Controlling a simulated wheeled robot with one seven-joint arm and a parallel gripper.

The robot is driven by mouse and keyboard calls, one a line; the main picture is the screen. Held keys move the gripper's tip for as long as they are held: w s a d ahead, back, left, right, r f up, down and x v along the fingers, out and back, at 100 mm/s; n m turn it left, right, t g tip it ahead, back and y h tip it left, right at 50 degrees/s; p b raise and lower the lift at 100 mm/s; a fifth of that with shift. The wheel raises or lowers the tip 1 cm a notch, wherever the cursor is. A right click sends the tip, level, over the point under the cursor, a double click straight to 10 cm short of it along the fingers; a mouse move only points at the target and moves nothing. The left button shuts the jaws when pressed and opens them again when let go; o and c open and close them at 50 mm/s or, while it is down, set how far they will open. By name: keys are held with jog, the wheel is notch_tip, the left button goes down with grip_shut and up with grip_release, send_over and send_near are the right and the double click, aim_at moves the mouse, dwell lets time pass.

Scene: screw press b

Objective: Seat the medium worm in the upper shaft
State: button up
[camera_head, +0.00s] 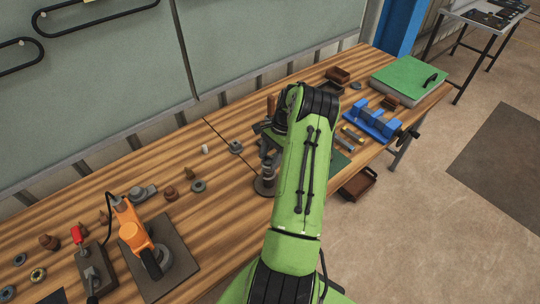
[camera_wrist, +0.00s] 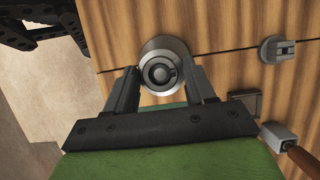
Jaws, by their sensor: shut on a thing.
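In the wrist view my gripper (camera_wrist: 160,76) points down, its two dark fingers on either side of a round grey metal piece, which I take to be the medium worm (camera_wrist: 160,72). It is shut on this piece. I see it end-on, with a dark round centre. A wider pale metal round (camera_wrist: 165,44) shows around and beyond it. In the head view a grey upright metal part (camera_head: 267,165) stands on a round base (camera_head: 264,187) beside my green arm. My arm hides most of my gripper there. I cannot make out the upper shaft or whether the worm touches it.
On the wooden bench (camera_head: 228,208), an orange machine (camera_head: 146,240) stands left and a blue vise (camera_head: 370,119) right. Several small parts lie between.

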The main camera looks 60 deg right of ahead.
jog(key=shift+f+b, duration=0.45)
jog(key=shift+f, duration=0.4)
jog(key=o, duration=1.4)
jog(key=v, duration=1.6)
jog(key=shift+p, duration=0.4)
jog(key=shift+f, duration=0.15)
